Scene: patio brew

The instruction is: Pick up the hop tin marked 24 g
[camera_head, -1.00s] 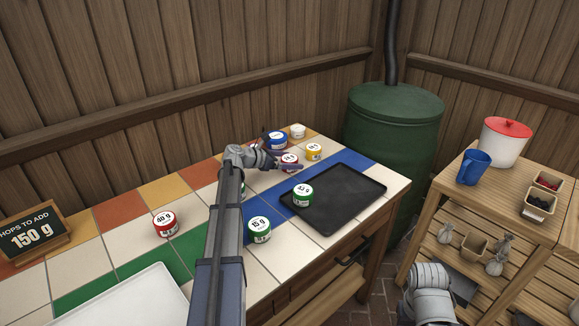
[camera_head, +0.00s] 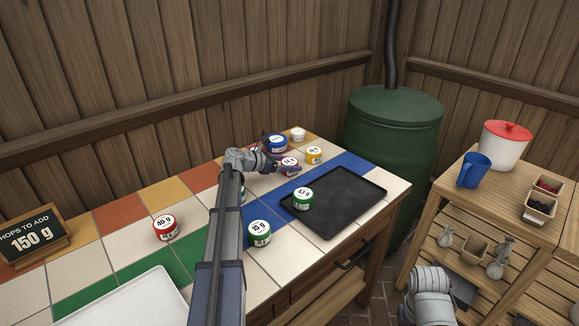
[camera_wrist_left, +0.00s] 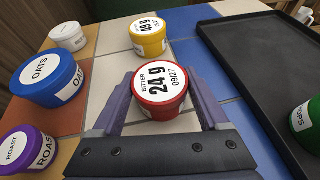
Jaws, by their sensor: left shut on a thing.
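The hop tin marked 24 g (camera_wrist_left: 160,82) is a round red tin with a white label, and its lid reads BITTER and 09/27 in the left wrist view. It stands upright on the tiled counter, and in the head view it shows as a small red and white tin (camera_head: 290,166). My left gripper (camera_wrist_left: 160,95) is shut on it, one finger on each side. In the head view my left gripper (camera_head: 281,165) reaches in from the left at the tin. My right arm's end (camera_head: 430,292) shows low at the right, but its fingers do not show.
A yellow tin (camera_wrist_left: 147,36), a blue OATS tin (camera_wrist_left: 48,78), a purple ROAST tin (camera_wrist_left: 28,149) and a white tin (camera_wrist_left: 68,36) stand nearby. A black tray (camera_head: 345,213) holds a green tin (camera_head: 303,199). Another green tin (camera_head: 260,233) and a red 40 g tin (camera_head: 165,227) stand nearer.

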